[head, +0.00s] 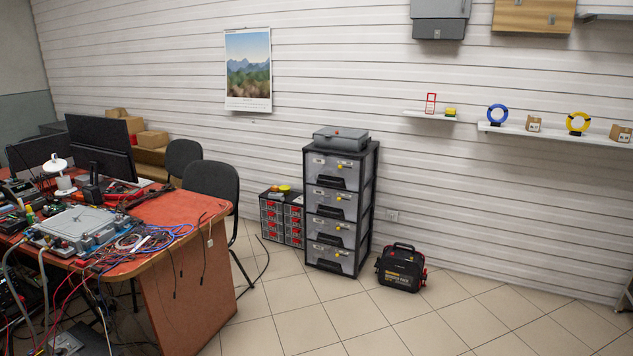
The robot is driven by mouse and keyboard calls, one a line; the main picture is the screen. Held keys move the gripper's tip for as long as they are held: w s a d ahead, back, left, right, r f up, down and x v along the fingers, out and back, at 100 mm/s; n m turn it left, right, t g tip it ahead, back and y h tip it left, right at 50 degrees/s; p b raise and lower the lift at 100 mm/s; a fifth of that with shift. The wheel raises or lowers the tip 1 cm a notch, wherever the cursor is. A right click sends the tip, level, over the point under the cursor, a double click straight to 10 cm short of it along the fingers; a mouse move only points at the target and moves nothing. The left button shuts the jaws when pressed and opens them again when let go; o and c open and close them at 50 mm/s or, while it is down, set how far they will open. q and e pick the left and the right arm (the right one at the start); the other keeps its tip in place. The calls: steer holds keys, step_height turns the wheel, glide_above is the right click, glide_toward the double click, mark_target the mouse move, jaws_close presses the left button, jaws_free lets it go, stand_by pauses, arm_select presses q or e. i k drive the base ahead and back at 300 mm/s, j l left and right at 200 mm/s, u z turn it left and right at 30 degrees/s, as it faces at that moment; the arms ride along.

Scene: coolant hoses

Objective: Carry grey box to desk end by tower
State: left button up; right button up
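A grey box (341,139) with a lid lies on top of a black-framed drawer tower (374,190) against the wall. The tower has several clear-fronted drawers with small yellow tags. The red-brown desk (176,207) stands at the left. Its rounded end nearest the tower has a bare patch of top, with black leads hanging over the edge. A second grey, flat metal case (78,224) lies on the desk among cables. Neither of my grippers is in view.
Black chairs (212,180) stand behind the desk. Cables hang at the desk's front left. The tiled floor (330,318) ahead is clear.

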mark_target(185, 215)
steer(key=i, duration=1.9)
